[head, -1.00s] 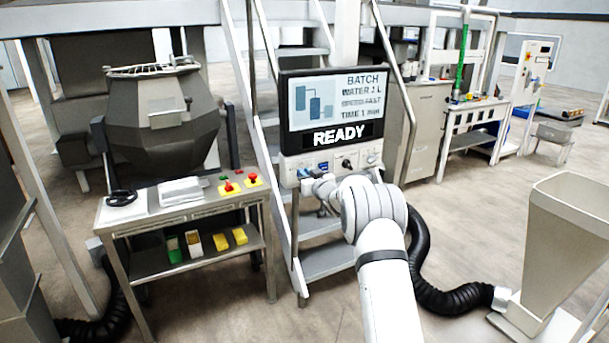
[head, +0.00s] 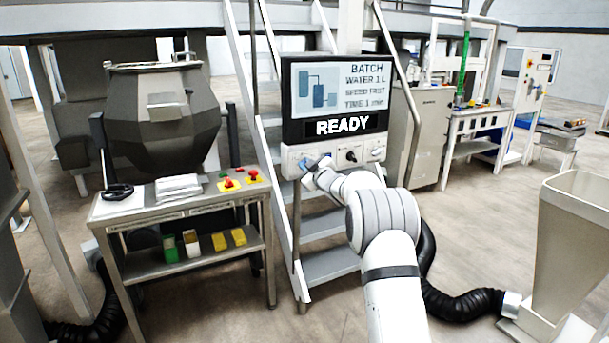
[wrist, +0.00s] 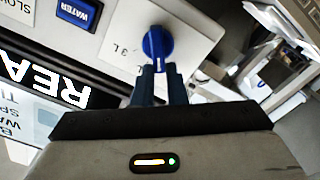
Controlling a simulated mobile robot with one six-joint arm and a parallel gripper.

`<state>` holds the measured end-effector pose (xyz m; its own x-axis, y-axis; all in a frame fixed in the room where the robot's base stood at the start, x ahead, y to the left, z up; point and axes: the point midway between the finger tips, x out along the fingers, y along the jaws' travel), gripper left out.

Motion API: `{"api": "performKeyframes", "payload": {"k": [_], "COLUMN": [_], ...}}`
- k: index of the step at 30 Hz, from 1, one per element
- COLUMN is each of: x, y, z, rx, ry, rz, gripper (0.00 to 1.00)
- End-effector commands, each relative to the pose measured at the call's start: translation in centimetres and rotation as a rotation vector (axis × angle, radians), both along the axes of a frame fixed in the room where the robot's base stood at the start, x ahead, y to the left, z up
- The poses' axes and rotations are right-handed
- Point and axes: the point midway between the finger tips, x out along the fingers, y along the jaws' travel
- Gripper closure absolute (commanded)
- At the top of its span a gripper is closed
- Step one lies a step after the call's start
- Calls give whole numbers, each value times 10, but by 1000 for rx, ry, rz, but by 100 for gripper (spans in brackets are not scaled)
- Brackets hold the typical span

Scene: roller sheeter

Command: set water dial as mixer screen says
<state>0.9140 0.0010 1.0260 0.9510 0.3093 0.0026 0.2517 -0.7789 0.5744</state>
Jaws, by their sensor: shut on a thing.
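The mixer screen (head: 335,98) reads BATCH, WATER 1 L, SPEED FAST, TIME 1 min, with READY below. The water dial (wrist: 157,43) is a round blue knob on the pale control panel, with a white pointer mark facing my fingers. A "3 L" mark shows beside it in the wrist view; its other marks are hidden or out of frame. My gripper (wrist: 161,82) is shut on the blue dial, its dark fingertips on the knob's near edge. In the head view my gripper (head: 311,172) is small at the panel's left part, covering most of the dial.
A blue WATER label (wrist: 78,14) sits near the dial. A black knob (head: 351,156) is right of it on the panel. Metal stairs (head: 325,268) stand behind and below. A side table (head: 185,212) with red buttons is left; a hopper (head: 575,240) is right.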

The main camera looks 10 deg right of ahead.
Motion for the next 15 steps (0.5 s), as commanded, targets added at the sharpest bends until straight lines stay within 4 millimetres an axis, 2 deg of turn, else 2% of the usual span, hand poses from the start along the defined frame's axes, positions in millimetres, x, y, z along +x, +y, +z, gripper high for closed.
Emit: {"api": "performKeyframes", "payload": {"k": [1, 15], "x": [0, -1], "y": [0, 3], "z": [-11, -12], "rx": [-29, -177], "ry": [1, -42], "rz": [-1, -1], "gripper": [100, 100]}}
